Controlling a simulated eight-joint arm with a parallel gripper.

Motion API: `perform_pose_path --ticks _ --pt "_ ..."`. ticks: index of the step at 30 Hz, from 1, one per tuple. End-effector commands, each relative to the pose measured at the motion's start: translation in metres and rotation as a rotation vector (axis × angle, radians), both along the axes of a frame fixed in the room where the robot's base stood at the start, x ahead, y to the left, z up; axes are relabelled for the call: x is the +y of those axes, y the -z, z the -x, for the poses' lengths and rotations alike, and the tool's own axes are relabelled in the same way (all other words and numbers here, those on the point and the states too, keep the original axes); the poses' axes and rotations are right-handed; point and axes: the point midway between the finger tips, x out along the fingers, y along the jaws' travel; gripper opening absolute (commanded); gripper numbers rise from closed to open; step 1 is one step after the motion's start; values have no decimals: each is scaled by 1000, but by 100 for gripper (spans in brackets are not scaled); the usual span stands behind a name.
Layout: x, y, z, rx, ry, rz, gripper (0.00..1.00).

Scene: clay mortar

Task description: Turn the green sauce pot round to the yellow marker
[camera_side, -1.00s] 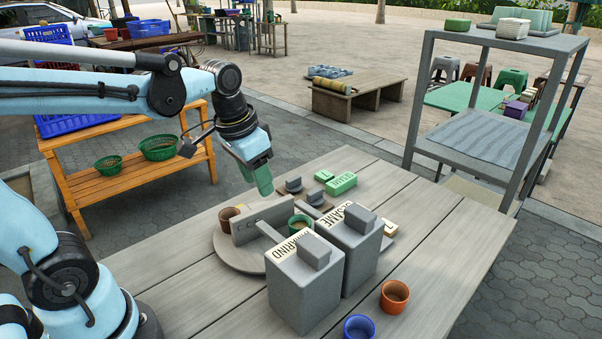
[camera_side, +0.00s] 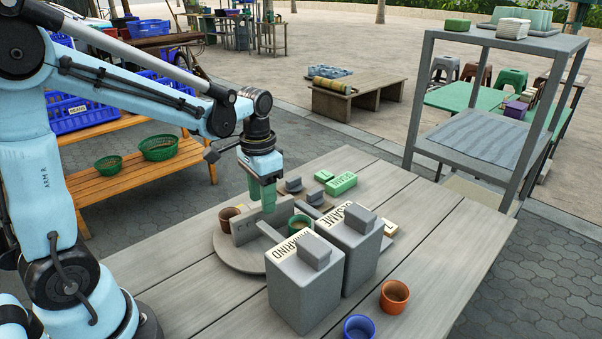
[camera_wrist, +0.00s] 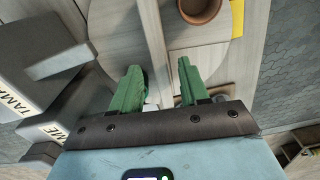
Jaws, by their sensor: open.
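The green sauce pot (camera_side: 299,223) stands on the right part of a round grey turntable (camera_side: 232,257), partly hidden behind a grey box; I cannot make it out in the wrist view. An upright grey divider (camera_side: 245,229) crosses the turntable, with a brown pot (camera_side: 228,214) at its left. The brown pot also shows in the wrist view (camera_wrist: 199,9), beside a yellow marker (camera_wrist: 237,18) at the turntable's edge. My gripper (camera_side: 267,207) points down at the divider, its green fingers open. In the wrist view the divider's edge (camera_wrist: 153,45) runs between the fingertips (camera_wrist: 158,68); I cannot tell contact.
Two grey lidded boxes, marked TAMARIND (camera_side: 305,285) and SESAME (camera_side: 348,255), stand close in front of the turntable. An orange pot (camera_side: 394,297) and a blue pot (camera_side: 358,328) stand at the front. Green blocks (camera_side: 341,183) lie behind. The table's right side is clear.

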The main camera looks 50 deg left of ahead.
Motion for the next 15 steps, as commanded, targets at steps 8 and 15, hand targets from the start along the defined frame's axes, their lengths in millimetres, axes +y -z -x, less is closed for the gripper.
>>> perform_pose_path --ticks 8,15 --pt "0 37 0 -1 0 0 45" --pt "0 52 0 -1 0 0 45"
